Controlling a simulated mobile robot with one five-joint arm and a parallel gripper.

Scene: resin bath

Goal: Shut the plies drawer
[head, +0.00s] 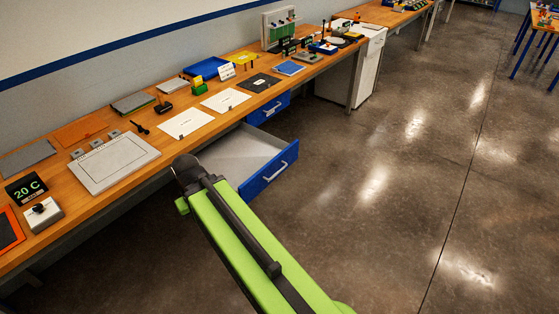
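A blue-fronted drawer (267,176) with a pale handle stands pulled well out from under the workbench, and its light grey inside (236,152) shows. I can read no label on it, so I cannot confirm that it is the plies drawer. A second blue drawer (269,109) beyond it looks shut or nearly shut. My green arm reaches up from the bottom, and its dark joint lies in front of the open drawer's left side. My gripper does not show; it is hidden behind or below the arm.
The wooden workbench (203,132) runs along the wall, holding a grey plate (113,162), white sheets, a blue tray (206,68) and a temperature display (26,188). A white cabinet (361,70) stands farther along. The grey floor (400,190) right of the drawer is clear.

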